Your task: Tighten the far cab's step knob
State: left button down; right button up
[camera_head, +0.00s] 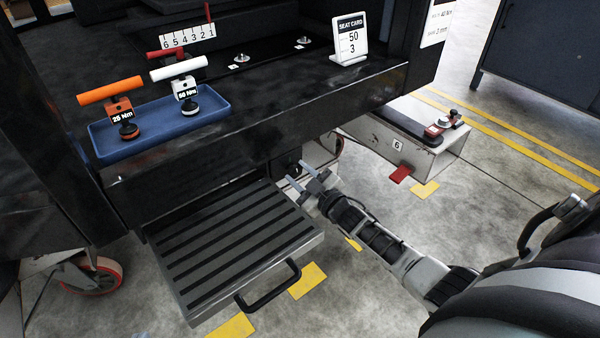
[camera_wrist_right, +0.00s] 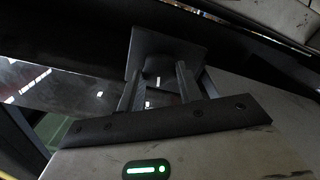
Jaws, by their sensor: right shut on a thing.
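My right gripper (camera_head: 300,177) reaches in from the right, at the far right corner of the ribbed dark step (camera_head: 235,245) under the black cab ledge. Its fingers point toward the dark gap between step and ledge. In the right wrist view the gripper (camera_wrist_right: 158,88) has its two fingers on either side of a dark rounded piece, probably the step knob (camera_wrist_right: 157,64), with a square dark plate behind it. The jaws are shut on it. The knob's marking and how tight it sits cannot be made out. My left gripper is not in view.
A blue tray (camera_head: 165,128) on the ledge holds an orange 25 Nm tool (camera_head: 112,92) and a white 50 Nm tool (camera_head: 180,72). The step's handle (camera_head: 270,290) juts forward. A box marked 6 (camera_head: 420,150) stands right.

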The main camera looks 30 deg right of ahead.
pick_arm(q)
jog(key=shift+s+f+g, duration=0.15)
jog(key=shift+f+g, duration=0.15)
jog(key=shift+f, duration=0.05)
pick_arm(e)
jog(key=shift+m, duration=1.2)
jog(key=o, duration=1)
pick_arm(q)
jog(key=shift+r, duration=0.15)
